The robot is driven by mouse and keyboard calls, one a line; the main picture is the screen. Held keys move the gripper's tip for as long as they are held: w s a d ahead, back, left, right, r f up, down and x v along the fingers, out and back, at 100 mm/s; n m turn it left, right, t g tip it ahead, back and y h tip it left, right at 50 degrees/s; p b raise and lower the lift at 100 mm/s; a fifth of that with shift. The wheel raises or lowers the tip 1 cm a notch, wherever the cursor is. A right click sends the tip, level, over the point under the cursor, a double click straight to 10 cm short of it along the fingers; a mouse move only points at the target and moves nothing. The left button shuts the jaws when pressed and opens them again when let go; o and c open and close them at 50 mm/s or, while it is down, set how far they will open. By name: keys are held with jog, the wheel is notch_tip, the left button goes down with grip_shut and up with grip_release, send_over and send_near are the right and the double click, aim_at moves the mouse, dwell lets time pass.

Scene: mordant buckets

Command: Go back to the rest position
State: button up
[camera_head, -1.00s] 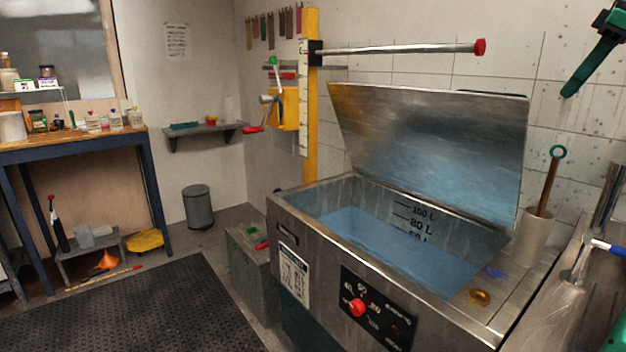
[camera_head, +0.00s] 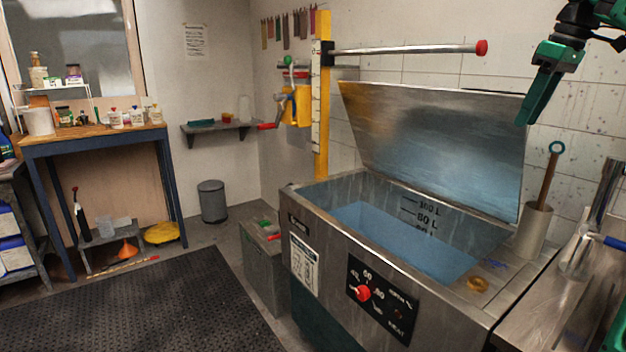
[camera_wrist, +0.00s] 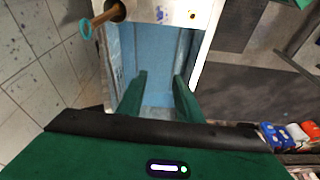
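My gripper (camera_head: 537,98) hangs at the upper right of the head view, its green fingers pointing down, high above the right end of the steel vat. In the wrist view my gripper (camera_wrist: 158,90) shows its two green fingers apart with nothing between them. Beyond the fingers lies the blue inside of the vat (camera_wrist: 158,55). The open steel vat (camera_head: 330,225) holds blue liquid (camera_head: 400,245), and its lid (camera_head: 440,140) stands raised at the back.
A yellow post (camera_head: 321,100) carries a horizontal bar (camera_head: 400,49) above the vat. A black mat (camera_head: 130,310) covers open floor at left.

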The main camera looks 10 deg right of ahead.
jog(key=s+a+f+m+g+h, duration=0.15)
jog(key=s+a+f+m, duration=0.25)
jog(key=a+f, duration=0.85)
jog(key=s+a+f+m+g, duration=0.1)
jog(key=s+a+f+m, duration=0.1)
jog(key=s+f, duration=0.8)
jog(key=s+a+f+m, duration=0.3)
jog(key=s+f+m, duration=0.2)
jog(key=s+f, duration=0.6)
jog(key=s, duration=0.6)
jog(key=shift+s+f+g, duration=0.2)
jog(key=shift+s+g, duration=0.05)
jog(key=shift+g, duration=0.1)
jog(key=shift+w+d+f, duration=0.1)
jog(key=shift+w+f, duration=0.1)
jog(key=shift+w, duration=0.4)
